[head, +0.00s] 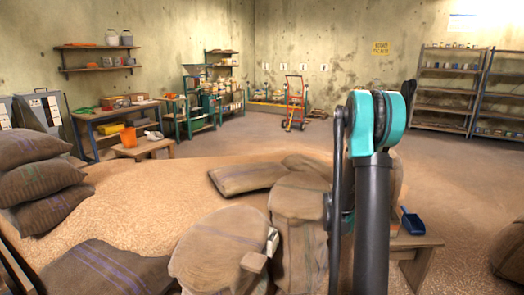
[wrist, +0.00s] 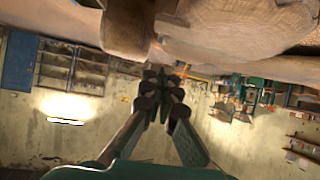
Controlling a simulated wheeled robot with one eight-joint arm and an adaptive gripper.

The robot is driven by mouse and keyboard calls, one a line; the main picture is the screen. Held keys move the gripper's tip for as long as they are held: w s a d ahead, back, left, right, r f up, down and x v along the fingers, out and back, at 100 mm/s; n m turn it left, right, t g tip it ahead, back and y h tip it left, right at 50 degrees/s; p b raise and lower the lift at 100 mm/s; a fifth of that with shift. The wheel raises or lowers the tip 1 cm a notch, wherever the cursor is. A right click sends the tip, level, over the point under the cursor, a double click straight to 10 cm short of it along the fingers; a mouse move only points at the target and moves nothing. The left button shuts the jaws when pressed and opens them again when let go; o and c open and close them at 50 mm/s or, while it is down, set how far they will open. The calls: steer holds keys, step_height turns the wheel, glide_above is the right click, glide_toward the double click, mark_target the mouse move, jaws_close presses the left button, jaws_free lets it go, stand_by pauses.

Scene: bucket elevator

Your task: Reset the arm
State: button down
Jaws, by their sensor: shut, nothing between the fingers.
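My gripper (wrist: 157,78) shows in the wrist view, its two dark fingers drawn together at the tips with nothing between them. The wrist picture is upside down, with sacks (wrist: 240,30) at its top edge, near the fingertips. I cannot tell whether the fingers touch a sack. In the head view my arm, dark with a teal joint, stands raised and bent at right of centre. My gripper is hidden there behind the arm.
Filled sacks (head: 228,245) stand close around the arm, beside a large grain heap (head: 140,190). A blue scoop (head: 412,222) rests on a wooden bench (head: 425,242) at right. Stacked sacks (head: 35,180) are at left. Open floor (head: 460,180) lies at right, towards the shelves (head: 445,95).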

steer(key=s+a+n+g+y, duration=0.1)
steer(key=s+a, duration=0.3)
steer(key=s, duration=0.9)
steer(key=s+a+f+n+g+y, duration=0.1)
steer(key=s+a+g, duration=0.2)
steer(key=s, duration=1.1)
steer(key=s+a+n+g+y, duration=0.1)
steer(key=s+a+g+y, duration=0.1)
steer(key=s+a, duration=0.5)
steer(key=s+g, duration=0.1)
steer(key=s, duration=0.5)
steer(key=shift+s+a+f+n, duration=0.2)
steer(key=shift+s+f+n, duration=0.1)
steer(key=shift+n, duration=0.1)
